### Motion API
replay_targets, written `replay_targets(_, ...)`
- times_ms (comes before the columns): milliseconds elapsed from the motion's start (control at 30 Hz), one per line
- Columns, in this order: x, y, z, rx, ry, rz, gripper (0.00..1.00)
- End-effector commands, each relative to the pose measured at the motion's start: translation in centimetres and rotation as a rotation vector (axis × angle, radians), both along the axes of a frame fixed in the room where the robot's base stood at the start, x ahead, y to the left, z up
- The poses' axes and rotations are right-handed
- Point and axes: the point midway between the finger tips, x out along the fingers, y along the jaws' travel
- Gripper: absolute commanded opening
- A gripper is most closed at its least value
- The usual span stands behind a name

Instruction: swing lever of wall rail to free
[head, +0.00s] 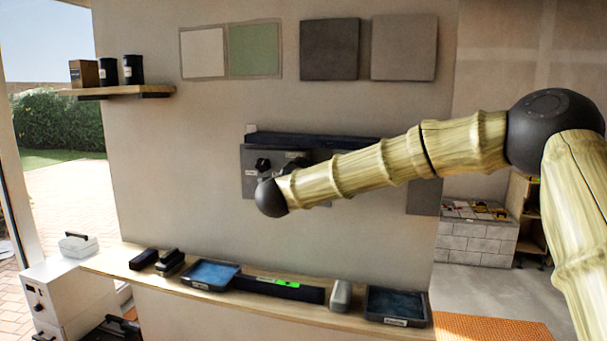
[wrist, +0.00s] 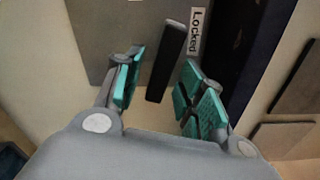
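In the wrist view a dark bar-shaped lever (wrist: 167,60) stands on a grey plate (wrist: 100,28), beside a white label (wrist: 196,30) reading "Locked". My gripper (wrist: 162,72) is open, with teal pads on either side of the lever. A gap shows between the lever and each pad. The dark wall rail (wrist: 238,40) runs to the right of the label. In the head view the rail (head: 310,140) is on the wall above the grey plate (head: 250,184). My arm hides part of both there, and the lever cannot be made out clearly.
Below, a wooden ledge (head: 135,273) holds blue-lined trays (head: 208,274), dark blocks and a long dark bar (head: 278,289) with a green display. Square tile samples (head: 404,47) hang above the rail. A small shelf (head: 117,92) with canisters is at upper left.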

Motion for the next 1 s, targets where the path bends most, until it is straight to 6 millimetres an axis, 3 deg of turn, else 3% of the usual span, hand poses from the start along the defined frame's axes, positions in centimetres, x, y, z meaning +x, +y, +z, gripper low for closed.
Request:
replay_targets(367, -1.1, 0.4, 0.0, -0.001, 0.001, 0.002, 0.39)
replay_targets(800, -8.1, 3.1, 0.0, -0.001, 0.001, 0.002, 0.39)
replay_targets(1000, -10.4, 3.9, 0.0, 0.000, 0.001, 0.001, 0.39)
